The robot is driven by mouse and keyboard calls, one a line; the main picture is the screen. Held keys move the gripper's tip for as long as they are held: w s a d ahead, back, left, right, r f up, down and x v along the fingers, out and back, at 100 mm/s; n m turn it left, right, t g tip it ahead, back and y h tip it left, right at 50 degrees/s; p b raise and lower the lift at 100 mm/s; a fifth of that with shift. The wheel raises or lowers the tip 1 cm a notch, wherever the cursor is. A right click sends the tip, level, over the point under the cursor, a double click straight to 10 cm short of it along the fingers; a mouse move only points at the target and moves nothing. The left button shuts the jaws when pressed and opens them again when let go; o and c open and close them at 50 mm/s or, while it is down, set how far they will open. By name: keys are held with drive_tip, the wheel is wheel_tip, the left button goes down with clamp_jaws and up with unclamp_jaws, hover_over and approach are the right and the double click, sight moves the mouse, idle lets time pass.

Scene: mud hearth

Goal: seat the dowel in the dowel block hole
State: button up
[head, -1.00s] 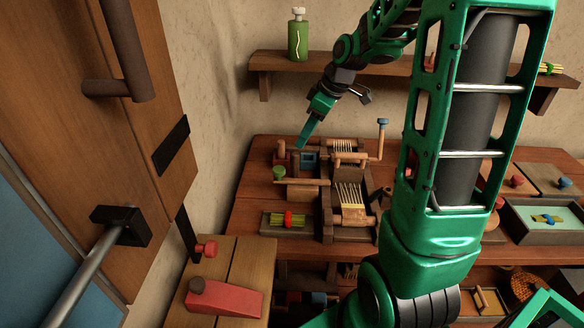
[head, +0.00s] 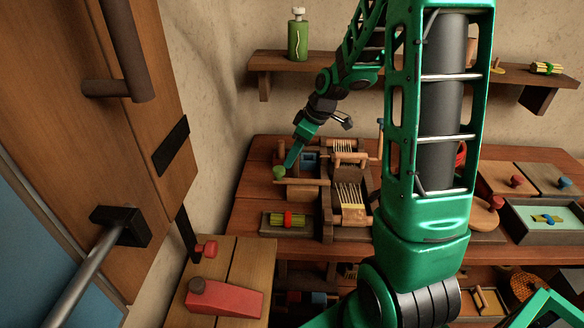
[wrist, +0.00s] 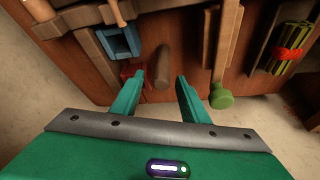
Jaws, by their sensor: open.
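My gripper (wrist: 160,78) is open, its two green fingers spread apart with nothing held between them. In the head view my gripper (head: 291,164) points down over the left part of the workbench. A brown round dowel (wrist: 163,62) shows in the wrist view just beyond the gap between the fingertips; I see no contact. In the head view the dowel is hard to make out behind my gripper. A blue block with a dark opening (wrist: 119,42), which looks like the dowel block, lies to the dowel's left. The blue block also shows in the head view (head: 310,158).
A green knob (wrist: 220,97) is close to the right finger. A small red piece (wrist: 131,71) is by the left fingertip. A wooden bar (wrist: 228,38) and a red-tied green bundle (wrist: 289,54) lie to the right. A stringed wooden frame (head: 349,193) stands beside the block.

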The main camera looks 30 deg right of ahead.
clamp_jaws()
